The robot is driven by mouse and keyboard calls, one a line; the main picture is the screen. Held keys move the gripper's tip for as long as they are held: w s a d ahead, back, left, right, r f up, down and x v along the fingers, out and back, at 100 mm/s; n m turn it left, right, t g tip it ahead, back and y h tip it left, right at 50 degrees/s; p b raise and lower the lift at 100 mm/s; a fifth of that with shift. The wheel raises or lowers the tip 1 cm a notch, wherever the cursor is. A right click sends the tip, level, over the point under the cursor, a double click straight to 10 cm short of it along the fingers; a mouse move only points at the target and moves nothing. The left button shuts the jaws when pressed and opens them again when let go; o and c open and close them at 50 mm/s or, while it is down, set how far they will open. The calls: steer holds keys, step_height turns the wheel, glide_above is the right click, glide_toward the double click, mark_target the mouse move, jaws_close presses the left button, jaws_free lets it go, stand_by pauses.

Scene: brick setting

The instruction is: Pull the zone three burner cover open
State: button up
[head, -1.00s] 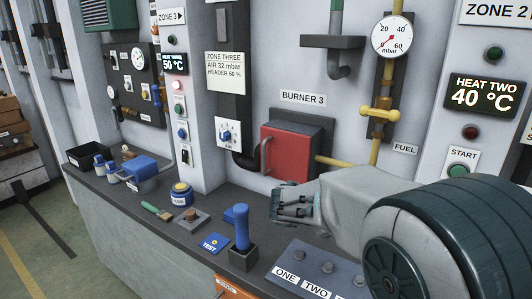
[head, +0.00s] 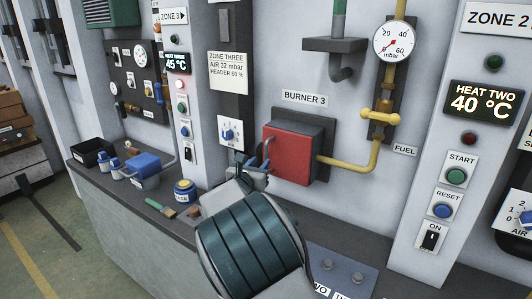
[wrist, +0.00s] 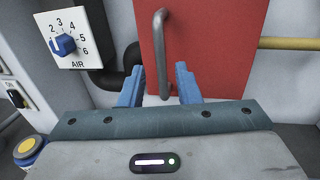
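The zone three burner cover (head: 292,155) is a red panel on a dark box on the wall, under the BURNER 3 label (head: 304,97). It looks shut. It fills the upper middle of the wrist view (wrist: 225,50). Its grey vertical bar handle (wrist: 161,50) is on the cover's left side. My gripper (wrist: 160,88) is open, with blue fingers apart. The handle's lower end shows between the fingers, and I see no finger touching it. In the head view my gripper (head: 252,166) is at the cover's left edge and partly hides the handle.
An AIR dial (wrist: 66,44) is left of the cover, with a dark pipe beside it. A yellow fuel pipe (head: 372,152) runs from the cover's right. Below is a counter with a blue-lidded jar (head: 184,190), a brush (head: 160,207) and a blue box (head: 146,166).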

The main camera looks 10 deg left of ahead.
mark_target(266, 155)
steer(key=w, duration=0.3)
steer(key=w+d+p, duration=0.1)
steer(key=w, duration=0.2)
steer(key=shift+d, duration=0.15)
jaws_close()
